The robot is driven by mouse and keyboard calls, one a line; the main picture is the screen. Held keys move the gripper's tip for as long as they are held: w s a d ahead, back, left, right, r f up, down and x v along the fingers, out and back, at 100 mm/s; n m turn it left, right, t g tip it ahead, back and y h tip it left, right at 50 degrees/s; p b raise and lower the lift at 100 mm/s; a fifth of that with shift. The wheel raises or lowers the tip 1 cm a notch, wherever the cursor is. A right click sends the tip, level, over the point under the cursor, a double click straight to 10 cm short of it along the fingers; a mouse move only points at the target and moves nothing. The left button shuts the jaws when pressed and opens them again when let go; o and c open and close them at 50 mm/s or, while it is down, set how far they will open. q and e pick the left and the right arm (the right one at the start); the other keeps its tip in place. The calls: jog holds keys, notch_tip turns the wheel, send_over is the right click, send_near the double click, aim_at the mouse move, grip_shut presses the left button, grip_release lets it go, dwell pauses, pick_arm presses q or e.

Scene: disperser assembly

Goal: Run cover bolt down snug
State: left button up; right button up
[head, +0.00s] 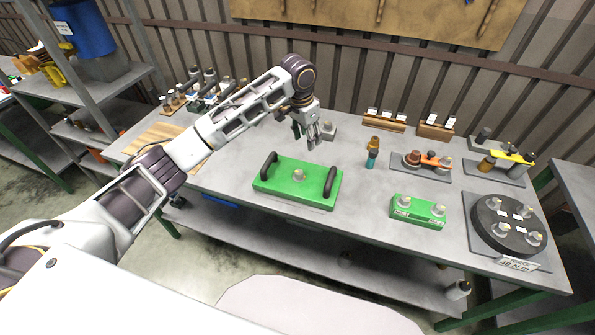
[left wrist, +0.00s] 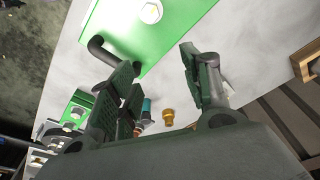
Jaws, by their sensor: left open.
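The green cover plate (head: 273,185) lies on the grey table in the middle of the head view, with a black handle at each end. A silver bolt (head: 298,175) stands at the middle of the plate; how far it is seated I cannot tell. In the left wrist view, the plate (left wrist: 125,22) fills the top, with the bolt head (left wrist: 151,12) at the top edge. My left gripper (head: 314,143) is open and empty, above the table behind the plate's far right corner. Its spread fingers (left wrist: 160,75) show in the left wrist view. My right gripper is not seen.
A grey block (head: 328,130) sits close behind my left gripper. A green block with two bolts (head: 417,212) and a round black base with several bolts (head: 484,228) lie farther right. Small racks line the back.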

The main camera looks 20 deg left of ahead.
aim_at(298, 173)
pick_arm(q)
jog(key=s+a, duration=0.1)
jog(key=s+a+g+y, duration=0.1)
jog(key=s, duration=0.1)
jog(key=shift+s+f+g, duration=0.1)
jog(key=shift+f+g, duration=0.05)
jog(key=shift+g, duration=0.15)
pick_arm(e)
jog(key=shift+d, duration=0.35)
pick_arm(q)
jog(key=shift+f, duration=0.15)
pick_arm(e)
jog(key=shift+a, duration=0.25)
pick_arm(q)
notch_tip(298, 173, down, 14)
jog(key=shift+r+p, duration=0.25)
jog(key=shift+p, duration=0.3)
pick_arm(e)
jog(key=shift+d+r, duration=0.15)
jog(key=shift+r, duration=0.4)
